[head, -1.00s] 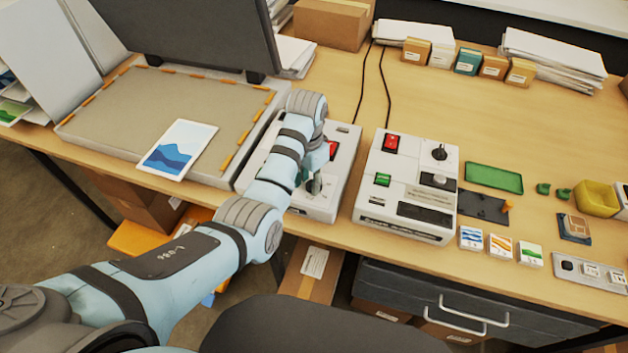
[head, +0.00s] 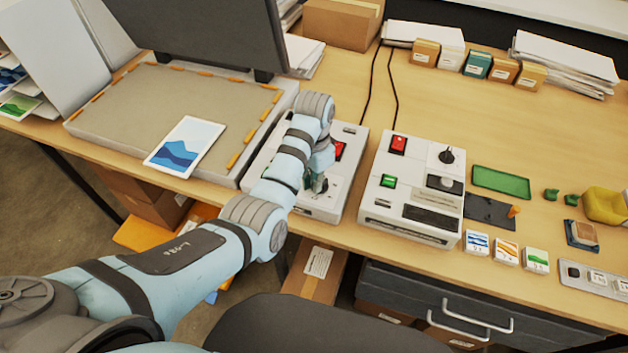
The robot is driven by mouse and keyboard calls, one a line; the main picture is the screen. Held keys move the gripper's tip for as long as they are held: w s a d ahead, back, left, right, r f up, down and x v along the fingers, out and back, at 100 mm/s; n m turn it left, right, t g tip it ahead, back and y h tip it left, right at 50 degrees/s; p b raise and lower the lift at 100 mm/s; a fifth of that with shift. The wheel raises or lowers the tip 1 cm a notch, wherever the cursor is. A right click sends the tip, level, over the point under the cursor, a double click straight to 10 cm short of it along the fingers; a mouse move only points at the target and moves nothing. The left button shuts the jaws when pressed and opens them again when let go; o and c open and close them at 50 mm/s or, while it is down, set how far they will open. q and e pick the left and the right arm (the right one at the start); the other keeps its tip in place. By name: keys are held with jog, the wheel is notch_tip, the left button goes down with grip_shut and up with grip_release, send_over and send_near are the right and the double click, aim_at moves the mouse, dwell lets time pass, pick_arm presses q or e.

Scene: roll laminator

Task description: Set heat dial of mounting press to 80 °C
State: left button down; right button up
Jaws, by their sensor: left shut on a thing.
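The mounting press has an open dark lid (head: 210,30) over a flat grey bed (head: 165,105) with orange marks along its edge. A white control box (head: 348,160) with a red switch (head: 339,150) stands at the bed's right side. My left gripper (head: 317,184) reaches down onto the front part of this box and is shut on a small dial there. My wrist and fingers hide most of the dial, so its pointer and scale cannot be read. My right gripper is not in view.
A second white control unit (head: 412,205) with a red switch, a green switch and dark knobs stands to the right. A picture card (head: 186,147) lies on the bed's front edge. A green tray (head: 500,182) and small cards lie further right. Black cables run behind the units.

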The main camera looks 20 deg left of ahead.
pick_arm(q)
jog(key=shift+w+a+m, duration=0.15)
jog(key=shift+w+m, duration=0.1)
jog(key=shift+m, duration=1.1)
jog(key=shift+w+a+m, duration=0.15)
jog(key=shift+w+m, duration=0.05)
jog(key=shift+m, duration=1.15)
jog(key=c, duration=1.7)
grip_release()
jog(key=shift+o, duration=0.2)
